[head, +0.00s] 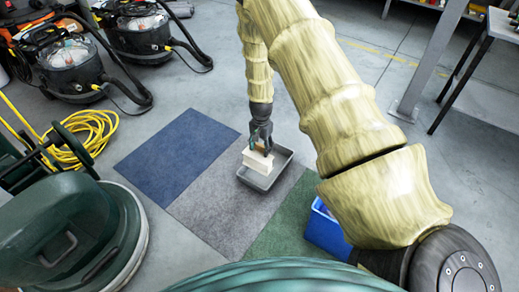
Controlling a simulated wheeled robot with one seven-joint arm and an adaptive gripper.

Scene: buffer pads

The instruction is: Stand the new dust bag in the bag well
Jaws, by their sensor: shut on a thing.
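My gripper (261,146) points down and is shut on a pale cream, box-like dust bag (257,162) with a small brown part at its top. The bag looks upright. It is at the grey tray-like well (263,183), over or inside its left and middle part. I cannot tell whether the bag rests on the tray's floor or hangs just above it. The fingers hide part of the bag's top, and the bag hides part of the tray.
The tray lies on a grey mat (205,206), between a blue mat (165,145) and a green mat (283,222). A blue bin (326,235) stands at the lower right. A green floor machine (70,235), yellow cable (88,140) and vacuums (70,65) are at left.

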